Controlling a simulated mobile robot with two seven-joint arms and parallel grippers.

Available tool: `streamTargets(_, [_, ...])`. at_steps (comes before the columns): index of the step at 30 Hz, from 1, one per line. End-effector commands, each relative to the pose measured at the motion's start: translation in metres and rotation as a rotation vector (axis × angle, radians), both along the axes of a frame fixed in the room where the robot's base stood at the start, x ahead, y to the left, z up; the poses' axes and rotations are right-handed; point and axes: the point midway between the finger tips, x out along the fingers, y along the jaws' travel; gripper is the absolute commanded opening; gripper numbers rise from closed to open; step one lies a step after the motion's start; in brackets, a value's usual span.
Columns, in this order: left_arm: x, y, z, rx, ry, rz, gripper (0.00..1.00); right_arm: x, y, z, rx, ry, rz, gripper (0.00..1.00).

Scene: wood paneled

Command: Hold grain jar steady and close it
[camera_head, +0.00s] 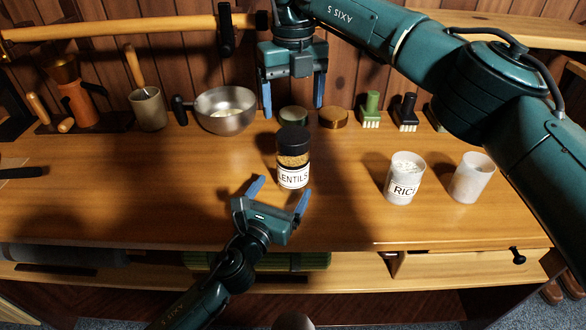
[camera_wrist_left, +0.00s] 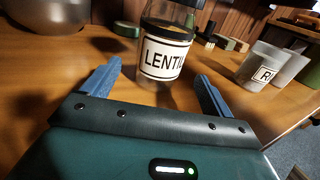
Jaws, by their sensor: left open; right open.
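The lentils jar (camera_head: 293,172) stands upright on the wooden table, with a black lid (camera_head: 293,139) on top of it. I cannot tell if the lid is tightened. The jar also shows in the left wrist view (camera_wrist_left: 164,55), just beyond the fingertips. My left gripper (camera_head: 281,190) is open and empty, low in front of the jar, its fingers pointing toward the jar. It also shows in the left wrist view (camera_wrist_left: 155,82). My right gripper (camera_head: 293,112) is open, pointing down above and behind the jar, apart from the lid. A rice jar (camera_head: 404,182) without a lid stands to the right.
A white cup (camera_head: 471,180) stands right of the rice jar. A green lid (camera_head: 293,116) and a wooden lid (camera_head: 333,118) lie behind the lentils jar. A metal bowl (camera_head: 226,112) and a utensil pot (camera_head: 148,108) stand at back left.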

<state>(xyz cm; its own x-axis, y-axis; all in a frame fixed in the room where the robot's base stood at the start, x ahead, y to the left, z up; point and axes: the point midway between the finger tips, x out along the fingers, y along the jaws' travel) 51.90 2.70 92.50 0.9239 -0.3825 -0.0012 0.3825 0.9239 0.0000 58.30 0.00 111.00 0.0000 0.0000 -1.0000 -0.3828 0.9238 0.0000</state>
Motion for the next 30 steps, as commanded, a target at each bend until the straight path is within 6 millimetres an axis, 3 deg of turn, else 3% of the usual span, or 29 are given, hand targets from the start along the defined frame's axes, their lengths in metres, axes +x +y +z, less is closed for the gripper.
streamTargets(6, [0.038, -0.016, 0.002, -0.002, 0.000, 0.002, 0.86, 0.000, 0.000, 0.000, 0.000, 0.000, 0.000, 0.81])
streamTargets(12, [0.061, -0.025, 0.002, -0.002, -0.001, 0.001, 0.86, 0.000, 0.000, 0.000, 0.000, 0.000, 0.000, 0.81])
streamTargets(26, [0.070, -0.029, 0.002, 0.000, -0.001, 0.000, 0.86, 0.000, 0.000, 0.000, 0.000, 0.000, 0.000, 0.81])
streamTargets(30, [0.070, -0.029, 0.002, 0.000, -0.001, 0.000, 0.75, 0.000, 0.000, 0.000, 0.000, 0.000, 0.000, 0.81])
